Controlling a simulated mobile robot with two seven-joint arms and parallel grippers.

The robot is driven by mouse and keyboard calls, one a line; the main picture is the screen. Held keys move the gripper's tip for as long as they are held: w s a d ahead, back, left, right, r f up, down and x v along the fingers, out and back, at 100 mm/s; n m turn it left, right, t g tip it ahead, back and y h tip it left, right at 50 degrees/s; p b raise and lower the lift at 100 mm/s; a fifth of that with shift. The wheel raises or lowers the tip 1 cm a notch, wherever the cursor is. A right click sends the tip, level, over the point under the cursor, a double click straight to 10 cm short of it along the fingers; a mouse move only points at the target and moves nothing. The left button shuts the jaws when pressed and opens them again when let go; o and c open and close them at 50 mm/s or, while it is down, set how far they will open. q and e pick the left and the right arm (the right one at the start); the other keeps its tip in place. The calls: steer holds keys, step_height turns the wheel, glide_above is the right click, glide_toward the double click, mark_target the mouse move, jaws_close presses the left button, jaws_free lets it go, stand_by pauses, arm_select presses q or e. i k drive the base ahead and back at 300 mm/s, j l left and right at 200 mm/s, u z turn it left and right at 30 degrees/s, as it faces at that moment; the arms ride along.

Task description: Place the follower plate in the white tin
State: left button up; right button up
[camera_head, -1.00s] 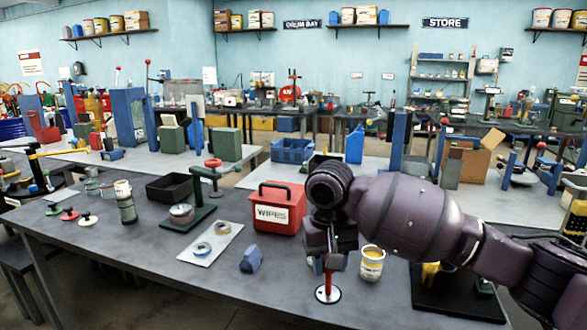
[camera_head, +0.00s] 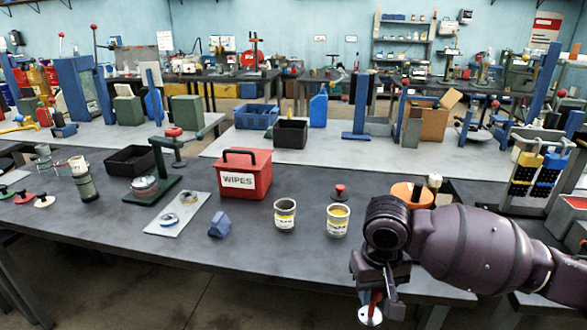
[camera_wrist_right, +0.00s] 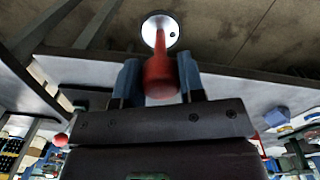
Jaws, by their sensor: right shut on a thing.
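My right gripper (camera_head: 374,290) is shut on the red handle of the follower plate (camera_head: 370,317), a pale round disc hanging below it. In the right wrist view, the gripper's blue-grey fingers (camera_wrist_right: 160,82) hold the red handle, with the disc (camera_wrist_right: 160,24) beyond. In the head view the plate shows past the bench's front edge. Two white tins with printed labels stand side by side to the left of the gripper. The left tin (camera_head: 285,217) looks dark inside; the right tin (camera_head: 338,222) shows yellow contents. My left gripper is out of view.
A red WIPES box (camera_head: 244,180) stands behind and left of the tins. A small red-knobbed piece (camera_head: 340,192) is behind the right tin. A blue block (camera_head: 219,226) and a sheet with rings (camera_head: 177,213) lie left. The bench (camera_head: 270,250) in front of the tins is clear.

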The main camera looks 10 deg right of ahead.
mark_target(339, 215)
steer(key=i+l+u, duration=0.2)
steer(key=l+u, duration=0.15)
steer(key=i+l+u, duration=0.1)
steer(key=l+u, duration=0.25)
steer(key=l, duration=0.15)
steer(key=i+l+u, duration=0.1)
steer(key=l+u, duration=0.25)
steer(key=l, duration=0.1)
